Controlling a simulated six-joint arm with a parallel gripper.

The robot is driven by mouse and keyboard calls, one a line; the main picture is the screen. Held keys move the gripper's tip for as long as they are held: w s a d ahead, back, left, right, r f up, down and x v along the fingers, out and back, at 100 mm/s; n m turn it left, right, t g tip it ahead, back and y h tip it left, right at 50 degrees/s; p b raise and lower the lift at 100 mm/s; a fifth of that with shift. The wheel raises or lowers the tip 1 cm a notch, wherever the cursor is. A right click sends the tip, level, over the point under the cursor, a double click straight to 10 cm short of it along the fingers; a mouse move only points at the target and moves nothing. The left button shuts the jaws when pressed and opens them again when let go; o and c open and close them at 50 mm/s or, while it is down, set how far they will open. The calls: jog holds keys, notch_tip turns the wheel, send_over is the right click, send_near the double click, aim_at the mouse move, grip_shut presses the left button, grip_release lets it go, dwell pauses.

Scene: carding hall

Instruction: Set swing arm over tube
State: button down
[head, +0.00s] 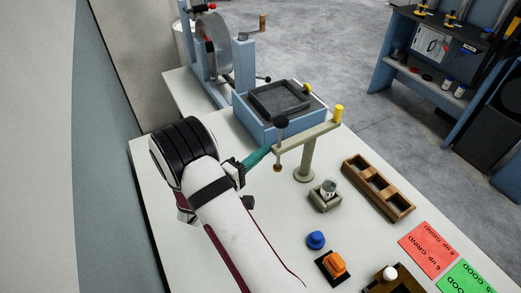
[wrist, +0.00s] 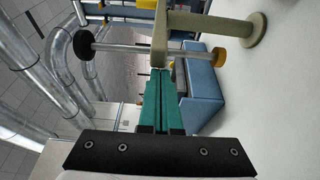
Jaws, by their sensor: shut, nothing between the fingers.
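The swing arm (head: 305,135) is a beige bar on an upright post with a round base. In the wrist view the fingertips (wrist: 157,72) meet the bar's end (wrist: 159,50); contact is unclear.
A blue box with a dark tray (head: 275,125) stands behind the arm. A wooden compartment tray (head: 378,188) lies to the right. A blue knob (head: 316,240), an orange piece (head: 334,264) and red and green cards (head: 428,248) are nearer. Bare tabletop lies left of the block.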

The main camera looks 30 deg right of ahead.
jog(key=s+d, duration=0.4)
jog(key=s, duration=0.3)
jog(key=s+d, duration=0.4)
jog(key=s, duration=0.3)
dwell(0.3)
jog(key=shift+s, duration=0.15)
dwell(0.5)
